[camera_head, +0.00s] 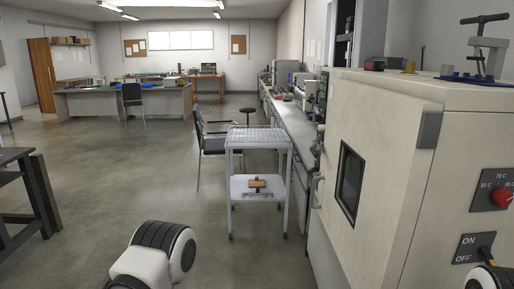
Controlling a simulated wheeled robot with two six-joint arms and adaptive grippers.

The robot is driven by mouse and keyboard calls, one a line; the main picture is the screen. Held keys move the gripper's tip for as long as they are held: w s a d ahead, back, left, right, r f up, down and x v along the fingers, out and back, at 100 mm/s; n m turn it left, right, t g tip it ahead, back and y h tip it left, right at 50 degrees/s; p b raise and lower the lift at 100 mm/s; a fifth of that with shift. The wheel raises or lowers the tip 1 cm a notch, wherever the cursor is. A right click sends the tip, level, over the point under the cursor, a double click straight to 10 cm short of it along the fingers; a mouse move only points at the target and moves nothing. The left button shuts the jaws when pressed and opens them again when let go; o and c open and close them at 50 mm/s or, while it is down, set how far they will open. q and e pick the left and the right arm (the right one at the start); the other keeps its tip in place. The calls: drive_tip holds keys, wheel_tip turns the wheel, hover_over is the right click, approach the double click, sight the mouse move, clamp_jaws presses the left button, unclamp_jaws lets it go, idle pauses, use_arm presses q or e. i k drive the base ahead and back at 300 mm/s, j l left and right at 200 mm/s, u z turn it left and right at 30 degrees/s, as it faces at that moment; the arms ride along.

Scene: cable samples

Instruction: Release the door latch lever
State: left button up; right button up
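A beige cabinet (395,100) fills the right side, and its door (370,110) with a small dark window (349,182) looks closed. A pale upright handle (317,190), apparently the door latch lever, is at the door's far left edge. It is small and seen nearly edge-on, so its exact position is unclear. My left arm shows only as a white and black joint at the bottom, well short of the handle; its gripper is out of view. A dark part at the bottom right corner, under the switch, may be my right gripper; its fingers cannot be made out.
A white cart (258,137) with a small wooden item (257,185) on its lower shelf stands left of the door. A red knob (502,197) and an ON/OFF switch (475,249) are on the cabinet's near face.

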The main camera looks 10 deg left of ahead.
sight(314, 150)
drive_tip(key=i+j, duration=0.5)
drive_tip(key=i+j+z, duration=0.1)
drive_tip(key=i+j, duration=0.4)
drive_tip(key=j, duration=0.2)
drive_tip(key=i+j, duration=0.5)
drive_tip(key=j, duration=0.1)
